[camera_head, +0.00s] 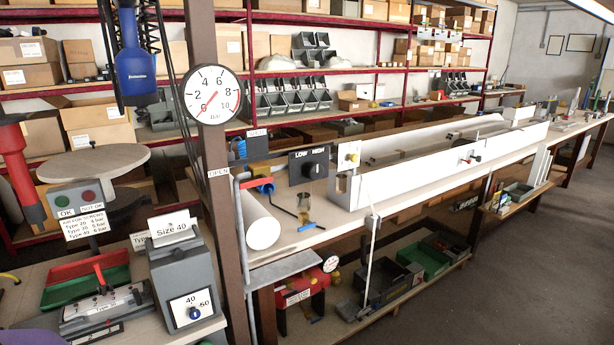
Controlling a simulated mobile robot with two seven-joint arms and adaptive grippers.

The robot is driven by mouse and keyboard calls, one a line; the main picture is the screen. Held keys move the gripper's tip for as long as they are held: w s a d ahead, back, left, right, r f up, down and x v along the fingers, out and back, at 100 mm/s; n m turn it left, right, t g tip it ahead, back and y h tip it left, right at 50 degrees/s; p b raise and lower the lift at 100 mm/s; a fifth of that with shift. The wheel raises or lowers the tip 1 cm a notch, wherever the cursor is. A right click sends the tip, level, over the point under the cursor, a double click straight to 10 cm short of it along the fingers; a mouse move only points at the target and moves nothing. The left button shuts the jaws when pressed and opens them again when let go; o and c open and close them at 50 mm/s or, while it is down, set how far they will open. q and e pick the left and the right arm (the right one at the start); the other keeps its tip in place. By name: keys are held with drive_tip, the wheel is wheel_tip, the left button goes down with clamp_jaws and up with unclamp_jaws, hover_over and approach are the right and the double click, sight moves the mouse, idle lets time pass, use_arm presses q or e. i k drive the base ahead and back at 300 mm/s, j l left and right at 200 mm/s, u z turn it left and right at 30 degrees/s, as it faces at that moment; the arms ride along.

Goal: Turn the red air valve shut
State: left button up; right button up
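A small white "OPEN" sign (218,173) sits on the brown post (218,215). A round white gauge (210,95) marked "bar" is higher on the same post, its red needle pointing to the lower left. Beside the post are blue fittings (263,185) and a grey vertical pipe (243,250); the post hides part of this area. A red unit (300,298) with a label and a small dial (331,263) sits under the bench. Neither of my grippers is in view.
A "LOW HIGH" switch box (308,167) and long white profiles (440,175) are on the bench. A blue tool (135,60) and a red tool (18,165) hang at left. A grey "Size 40" box (180,275) stands lower left. The floor (500,290) at right is clear.

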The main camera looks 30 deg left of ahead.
sight(265, 179)
drive_tip(key=u, duration=1.3)
